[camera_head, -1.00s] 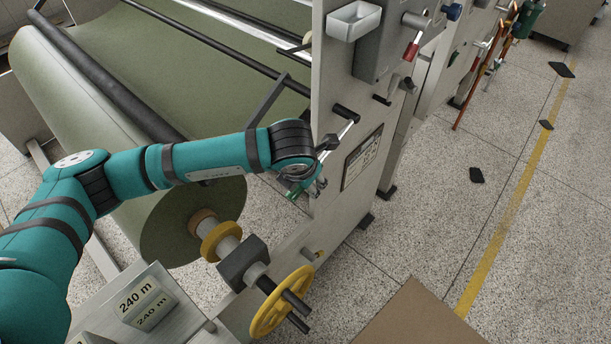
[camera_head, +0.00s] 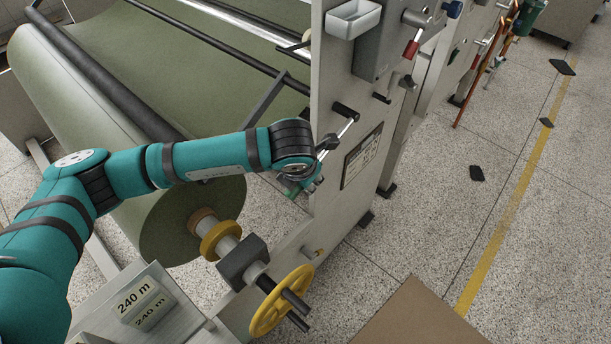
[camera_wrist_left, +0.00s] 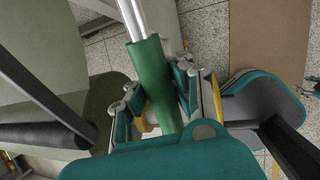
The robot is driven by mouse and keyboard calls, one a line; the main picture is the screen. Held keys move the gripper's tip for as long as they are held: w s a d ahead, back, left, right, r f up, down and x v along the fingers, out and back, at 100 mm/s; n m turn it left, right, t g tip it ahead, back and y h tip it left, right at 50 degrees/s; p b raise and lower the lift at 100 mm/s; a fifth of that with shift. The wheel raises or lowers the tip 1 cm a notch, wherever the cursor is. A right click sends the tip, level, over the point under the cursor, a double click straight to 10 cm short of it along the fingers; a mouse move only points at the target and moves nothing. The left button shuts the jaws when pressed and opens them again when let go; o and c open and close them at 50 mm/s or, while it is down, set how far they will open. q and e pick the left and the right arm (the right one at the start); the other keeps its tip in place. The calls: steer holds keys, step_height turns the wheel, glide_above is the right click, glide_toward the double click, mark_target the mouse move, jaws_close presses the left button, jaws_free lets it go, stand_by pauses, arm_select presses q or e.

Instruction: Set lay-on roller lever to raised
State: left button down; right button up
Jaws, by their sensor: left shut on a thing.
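The lay-on roller lever shows as a shiny metal rod (camera_head: 347,130) on the grey side frame, running down and left from a dark pivot (camera_head: 344,110). Its green grip (camera_wrist_left: 151,72) fills the middle of the left wrist view, with the rod (camera_wrist_left: 131,16) above it. My left gripper (camera_wrist_left: 160,95) is shut around the green grip, a finger on each side. In the head view the left gripper (camera_head: 303,184) is beside the frame's edge, mostly hidden by my wrist.
The large green paper roll (camera_head: 110,120) lies under my left arm. A yellow handwheel (camera_head: 281,300) stands below the gripper. A white tray (camera_head: 353,18) and a red-handled lever (camera_head: 411,48) are higher on the frame. The floor at the right is mostly clear.

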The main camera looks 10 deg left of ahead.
arm_select(q)
steer(key=shift+r, duration=0.3)
steer(key=shift+s+r+p, duration=0.1)
steer(key=shift+r+p, duration=0.2)
steer(key=shift+r, duration=0.45)
steer(key=r+g+y, duration=0.1)
steer(key=r, duration=0.1)
steer(key=r+g+y+p, duration=0.1)
steer(key=r, duration=0.1)
steer(key=r+g+y, duration=0.1)
steer(key=r+g, duration=0.1)
steer(key=r, duration=0.1)
steer(key=shift+s+a+m+p, duration=0.25)
steer(key=shift+s+m+p, duration=0.05)
steer(key=shift+p, duration=0.1)
steer(key=shift+w+r+g+y, duration=0.1)
steer(key=shift+r+g+y, duration=0.4)
steer(key=shift+r+g, duration=0.55)
steer(key=shift+r+t, duration=0.2)
steer(key=shift+t, duration=0.05)
